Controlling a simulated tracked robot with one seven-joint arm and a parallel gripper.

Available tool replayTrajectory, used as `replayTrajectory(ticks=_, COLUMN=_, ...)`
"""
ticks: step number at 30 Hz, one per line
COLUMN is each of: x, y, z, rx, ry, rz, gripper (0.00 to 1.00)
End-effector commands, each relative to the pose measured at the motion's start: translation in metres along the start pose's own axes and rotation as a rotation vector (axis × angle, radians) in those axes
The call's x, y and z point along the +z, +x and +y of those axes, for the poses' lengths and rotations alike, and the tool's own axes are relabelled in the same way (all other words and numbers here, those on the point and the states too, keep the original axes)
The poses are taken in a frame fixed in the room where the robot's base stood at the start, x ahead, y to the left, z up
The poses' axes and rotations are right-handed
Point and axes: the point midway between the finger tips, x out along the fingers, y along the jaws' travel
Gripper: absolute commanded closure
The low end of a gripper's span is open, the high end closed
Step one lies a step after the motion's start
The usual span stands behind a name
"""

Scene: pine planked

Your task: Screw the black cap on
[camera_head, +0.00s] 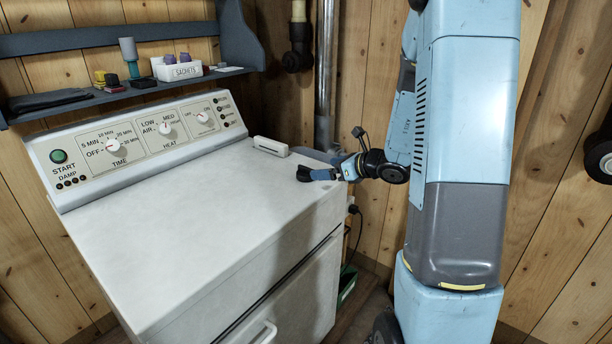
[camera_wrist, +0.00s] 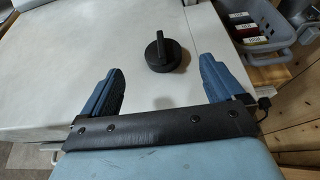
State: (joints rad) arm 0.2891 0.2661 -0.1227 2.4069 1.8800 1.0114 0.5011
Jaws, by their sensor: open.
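The black cap (camera_wrist: 162,52) is round with a raised grip bar across its top. It sits on the white top of the machine (camera_wrist: 40,50). In the head view the cap (camera_head: 304,173) shows as a small dark shape near the right side of the machine top (camera_head: 190,210). My gripper (camera_wrist: 160,66) is open, its two blue fingers wide apart, with the cap ahead between their tip lines and not touched. In the head view my gripper (camera_head: 324,174) reaches in from the right, low over the top. What lies under the cap is hidden.
A control panel (camera_head: 140,140) with knobs and a green button rises along the back. A dark blue shelf (camera_head: 130,92) above holds small items. A white handle (camera_head: 270,146) stands on the top's far edge. A grey basket (camera_wrist: 262,30) hangs beyond the edge. The top is mostly clear.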

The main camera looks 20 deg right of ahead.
Motion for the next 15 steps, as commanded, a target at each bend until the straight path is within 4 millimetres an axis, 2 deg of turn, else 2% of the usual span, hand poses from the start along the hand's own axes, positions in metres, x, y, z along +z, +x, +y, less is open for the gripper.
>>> replayTrajectory(ticks=6, x=0.0, y=0.037, z=0.0, rx=0.003, ry=-0.002, rz=0.001, gripper=0.05)
replayTrajectory(ticks=15, x=0.0, y=0.054, z=-0.001, rx=0.0, ry=-0.002, rz=0.001, gripper=0.05)
